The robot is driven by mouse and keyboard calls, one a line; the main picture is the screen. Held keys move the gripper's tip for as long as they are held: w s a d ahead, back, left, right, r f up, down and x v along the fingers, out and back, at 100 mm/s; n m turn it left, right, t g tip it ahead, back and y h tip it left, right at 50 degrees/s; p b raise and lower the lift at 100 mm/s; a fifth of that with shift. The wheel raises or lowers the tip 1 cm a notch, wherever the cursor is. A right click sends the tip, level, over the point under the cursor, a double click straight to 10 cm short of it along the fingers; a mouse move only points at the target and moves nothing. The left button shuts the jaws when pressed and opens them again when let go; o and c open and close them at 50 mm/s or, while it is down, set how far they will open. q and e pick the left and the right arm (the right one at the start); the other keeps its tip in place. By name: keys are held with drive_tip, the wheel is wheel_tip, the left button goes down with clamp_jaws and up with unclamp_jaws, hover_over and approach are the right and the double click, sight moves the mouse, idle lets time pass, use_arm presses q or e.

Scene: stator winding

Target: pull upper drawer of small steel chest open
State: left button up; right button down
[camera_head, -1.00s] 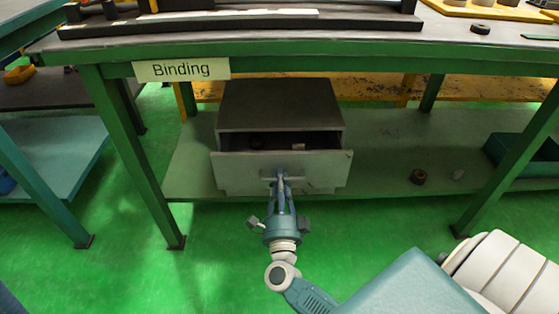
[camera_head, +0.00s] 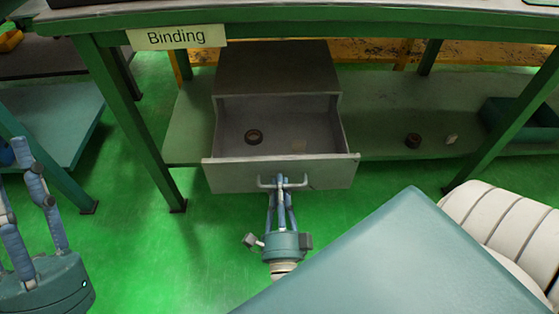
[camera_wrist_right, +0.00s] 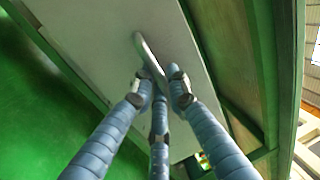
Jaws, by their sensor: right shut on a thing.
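The small steel chest (camera_head: 278,68) stands on the lower shelf under the bench. Its upper drawer (camera_head: 235,178) is pulled well out toward me, and its inside shows. My right gripper (camera_head: 281,186) is shut on the drawer's bar handle (camera_head: 264,181). In the right wrist view, the fingers of my right gripper (camera_wrist_right: 158,90) close around the handle (camera_wrist_right: 146,52), against the pale drawer front (camera_wrist_right: 100,40). My left gripper (camera_head: 22,180) is at the left edge of the head view, partly cut off, with its visible fingers spread and empty, away from the chest.
A dark ring (camera_head: 254,136) and a faint pale piece (camera_head: 299,147) lie in the drawer. Another ring (camera_head: 413,140) and a small pale block (camera_head: 451,139) lie on the shelf, with a dark green bin (camera_head: 520,125) at right. Green bench legs (camera_head: 135,130) flank the chest.

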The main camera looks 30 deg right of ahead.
drive_tip(key=shift+r, duration=0.1)
drive_tip(key=c, duration=1.8)
unclamp_jaws()
drive_tip(key=shift+s+a, duration=0.1)
drive_tip(key=v, duration=1.1)
drive_tip(key=shift+s+a, duration=0.2)
drive_tip(key=shift+s, duration=0.15)
